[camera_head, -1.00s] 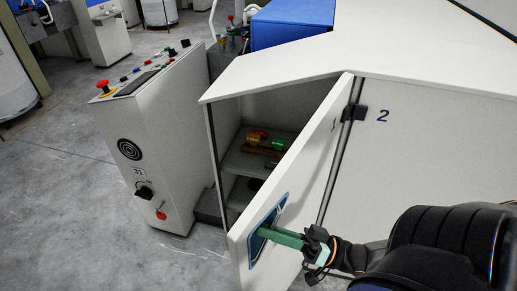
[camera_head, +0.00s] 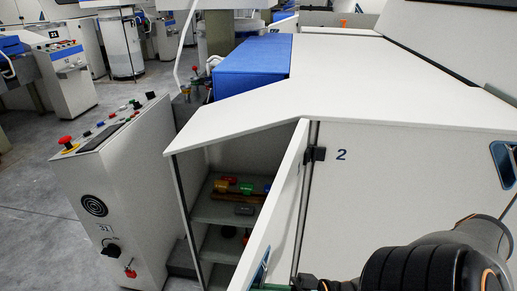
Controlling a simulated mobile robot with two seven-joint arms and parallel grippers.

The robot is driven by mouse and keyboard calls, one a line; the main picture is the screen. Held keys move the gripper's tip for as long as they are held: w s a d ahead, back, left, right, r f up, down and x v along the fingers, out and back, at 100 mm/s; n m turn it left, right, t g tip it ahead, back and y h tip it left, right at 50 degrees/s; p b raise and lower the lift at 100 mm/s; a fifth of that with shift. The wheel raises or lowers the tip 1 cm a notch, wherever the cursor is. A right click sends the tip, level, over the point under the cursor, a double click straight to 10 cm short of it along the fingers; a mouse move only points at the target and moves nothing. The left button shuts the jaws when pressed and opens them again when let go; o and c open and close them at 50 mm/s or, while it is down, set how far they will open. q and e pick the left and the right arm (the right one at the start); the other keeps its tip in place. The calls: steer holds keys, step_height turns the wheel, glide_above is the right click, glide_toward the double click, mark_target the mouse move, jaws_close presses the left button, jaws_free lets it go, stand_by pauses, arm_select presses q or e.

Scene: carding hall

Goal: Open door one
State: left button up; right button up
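Door one (camera_head: 280,217) is the white panel hinged beside the number 2. It stands swung outward, and the compartment behind it is visible. Its blue-framed recessed handle (camera_head: 261,270) shows at the bottom edge of the head view, partly cut off. My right arm comes in from the lower right. My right gripper (camera_head: 272,287) is at the bottom edge by that handle, with only a sliver of green finger visible. Whether it is open or shut is hidden. My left gripper is out of view.
Inside, a shelf (camera_head: 222,212) holds red, yellow, green and blue items. A control pedestal (camera_head: 122,200) with a red button stands left of the cabinet. Door two (camera_head: 400,190), shut, has a recessed handle (camera_head: 503,165). Grey floor (camera_head: 40,215) is open at the left.

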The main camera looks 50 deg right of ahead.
steer(key=o, duration=0.5)
steer(key=shift+c, duration=0.2)
steer(key=v, duration=1.2)
steer(key=shift+d+b, duration=0.2)
steer(key=shift+b, duration=0.15)
steer(key=shift+s, duration=0.15)
